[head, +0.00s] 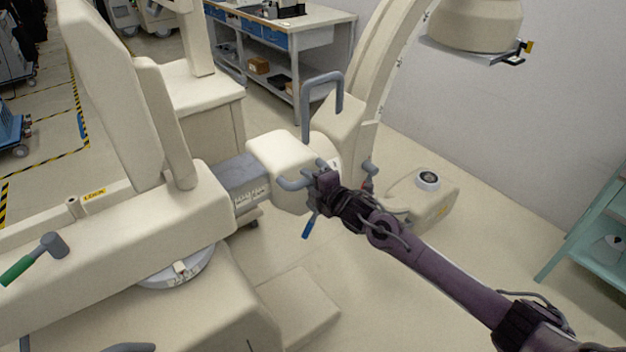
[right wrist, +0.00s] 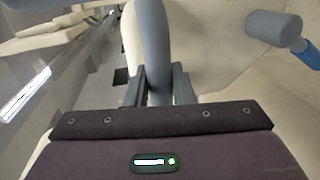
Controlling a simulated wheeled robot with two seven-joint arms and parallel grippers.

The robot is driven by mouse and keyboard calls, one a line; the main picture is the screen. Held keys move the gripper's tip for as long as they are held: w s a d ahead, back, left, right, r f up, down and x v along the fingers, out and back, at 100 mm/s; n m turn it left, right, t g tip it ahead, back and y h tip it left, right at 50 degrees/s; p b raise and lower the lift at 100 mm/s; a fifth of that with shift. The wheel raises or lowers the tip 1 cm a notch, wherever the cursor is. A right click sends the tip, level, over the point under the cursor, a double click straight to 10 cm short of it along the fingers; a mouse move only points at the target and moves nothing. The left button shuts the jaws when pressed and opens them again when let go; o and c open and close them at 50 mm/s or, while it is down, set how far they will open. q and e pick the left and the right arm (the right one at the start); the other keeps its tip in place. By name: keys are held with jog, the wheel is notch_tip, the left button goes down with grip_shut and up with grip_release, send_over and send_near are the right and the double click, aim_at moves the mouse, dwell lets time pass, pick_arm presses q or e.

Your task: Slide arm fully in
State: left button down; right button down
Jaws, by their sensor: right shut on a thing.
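The sliding arm's bare grey section (head: 238,172) shows between the long cream housing (head: 110,245) and a cream end block (head: 283,152) that carries the big curved C-arm (head: 352,100). Printed labels run along the grey section's lower side. A grey bar handle (head: 292,183) sticks out at the end block. My right gripper (head: 322,181) is shut on this handle, and its arm reaches in from the lower right. In the right wrist view the grey handle (right wrist: 152,35) runs up from between the two dark fingers (right wrist: 160,85). My left gripper is not in view.
A green-tipped lever (head: 35,258) sits on the housing at left. A second grey handle (head: 322,92) stands on the C-arm. A green cart (head: 590,235) stands at far right, a workbench (head: 290,30) at the back.

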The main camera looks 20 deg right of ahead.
aim_at(295, 189)
jog(key=shift+s+a+f, duration=0.1)
jog(key=shift+s+a, duration=0.2)
jog(key=shift+a, duration=0.4)
jog(key=shift+s+a+f, duration=0.1)
jog(key=shift+s+a, duration=0.15)
jog(key=shift+a, duration=0.5)
jog(key=shift+s+a, duration=0.3)
jog(key=shift+a, duration=0.4)
jog(key=s+a, duration=0.2)
jog(key=a, duration=0.5)
jog(key=shift+s+a+r+b, duration=0.15)
jog(key=shift+s+a+b, duration=0.1)
jog(key=shift+s+b, duration=0.1)
jog(key=c, duration=1.3)
grip_release()
jog(key=shift+w+d, duration=0.1)
jog(key=shift+d, duration=0.05)
jog(key=shift+d, duration=0.25)
jog(key=shift+b+v, duration=0.95)
jog(key=shift+v, duration=2.85)
jog(key=shift+r, duration=0.1)
